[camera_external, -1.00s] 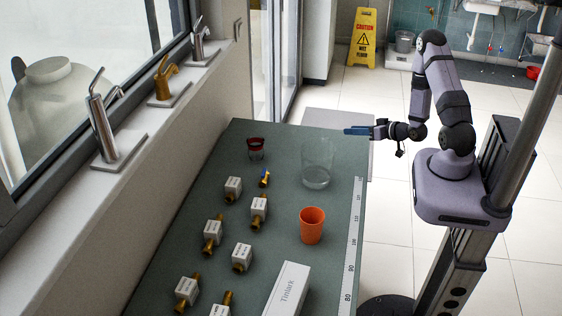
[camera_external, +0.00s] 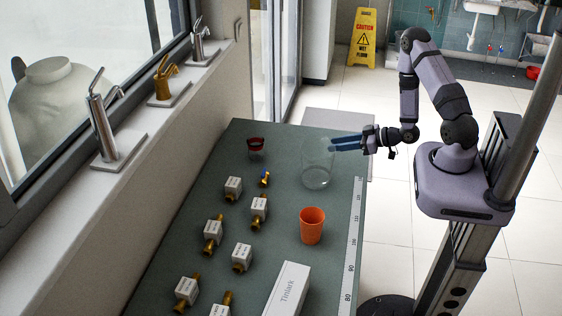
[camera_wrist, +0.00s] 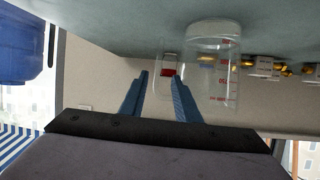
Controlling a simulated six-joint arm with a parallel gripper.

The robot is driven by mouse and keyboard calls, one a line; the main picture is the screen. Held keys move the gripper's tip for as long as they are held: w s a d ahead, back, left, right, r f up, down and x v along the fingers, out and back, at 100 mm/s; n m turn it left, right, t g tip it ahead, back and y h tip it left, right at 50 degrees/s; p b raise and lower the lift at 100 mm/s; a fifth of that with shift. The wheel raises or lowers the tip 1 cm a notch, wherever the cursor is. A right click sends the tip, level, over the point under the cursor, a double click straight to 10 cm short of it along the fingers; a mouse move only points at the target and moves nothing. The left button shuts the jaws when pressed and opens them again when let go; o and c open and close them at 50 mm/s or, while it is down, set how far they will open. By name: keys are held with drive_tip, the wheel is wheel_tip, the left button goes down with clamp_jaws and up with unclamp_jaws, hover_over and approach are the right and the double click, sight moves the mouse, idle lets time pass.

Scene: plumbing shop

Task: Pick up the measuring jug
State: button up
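The measuring jug (camera_external: 317,176) is clear and stands upright on the far right part of the green bench. In the wrist view the jug (camera_wrist: 212,70) shows red scale marks and appears upside down. My gripper (camera_external: 334,142) has blue fingers, reaching left to the upper right side of the jug. In the wrist view my gripper (camera_wrist: 157,75) is open with nothing held between its fingers.
An orange cup (camera_external: 312,226) stands nearer on the bench (camera_external: 275,205). Several brass-and-white fittings (camera_external: 242,257) and a white box (camera_external: 288,291) occupy the near side.

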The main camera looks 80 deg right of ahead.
sight(325, 144)
drive_tip(key=shift+d+p+x, duration=0.15)
drive_tip(key=shift+p+x, duration=0.3)
drive_tip(key=shift+x, duration=0.85)
drive_tip(key=shift+d+p+x, duration=0.15)
drive_tip(key=shift+p+x, duration=0.25)
drive_tip(key=shift+x, duration=0.9)
drive_tip(key=shift+c, duration=0.5)
drive_tip(key=shift+r, duration=0.1)
clamp_jaws()
